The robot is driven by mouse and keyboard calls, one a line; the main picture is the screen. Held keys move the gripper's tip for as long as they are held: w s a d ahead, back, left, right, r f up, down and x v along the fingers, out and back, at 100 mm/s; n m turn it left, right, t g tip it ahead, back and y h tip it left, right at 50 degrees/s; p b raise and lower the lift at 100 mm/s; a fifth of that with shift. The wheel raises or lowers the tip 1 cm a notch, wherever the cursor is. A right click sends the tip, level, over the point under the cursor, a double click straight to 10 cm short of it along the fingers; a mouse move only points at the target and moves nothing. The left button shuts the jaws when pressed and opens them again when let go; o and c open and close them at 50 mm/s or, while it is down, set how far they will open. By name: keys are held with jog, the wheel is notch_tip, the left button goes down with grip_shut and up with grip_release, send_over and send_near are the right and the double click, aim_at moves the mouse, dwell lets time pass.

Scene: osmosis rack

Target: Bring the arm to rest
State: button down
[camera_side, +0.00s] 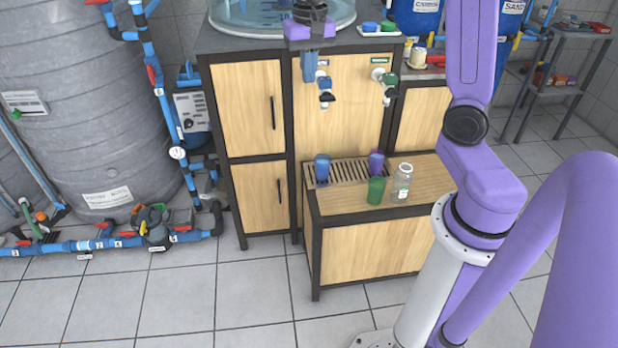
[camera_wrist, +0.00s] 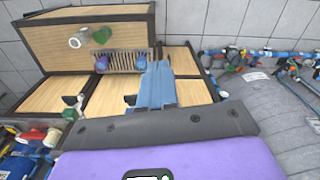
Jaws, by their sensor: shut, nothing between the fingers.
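My gripper (camera_side: 309,66) hangs in front of the wooden cabinet (camera_side: 245,110), below the tank's rim, with its blue fingers pointing down. The fingers are together and hold nothing. In the wrist view my gripper (camera_wrist: 156,82) shows as two blue fingers side by side, clear of the bench. The rest of my purple arm stands at the right of the side view; part of it is out of frame.
Blue tap (camera_side: 325,86) and green tap (camera_side: 389,80) are close by. On the low bench (camera_side: 435,180) stand a blue cup (camera_side: 322,168), purple cup (camera_side: 376,161), green cup (camera_side: 376,190) and clear jar (camera_side: 402,182). Floor in front is free.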

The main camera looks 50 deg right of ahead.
jog(key=s+a+f+n, duration=0.2)
jog(key=s+a+n, duration=0.9)
jog(key=s, duration=0.3)
jog(key=s+f+n, duration=0.3)
jog(key=s+n, duration=0.5)
jog(key=s, duration=0.4)
jog(key=shift+f, duration=0.4)
jog(key=shift+w, duration=0.1)
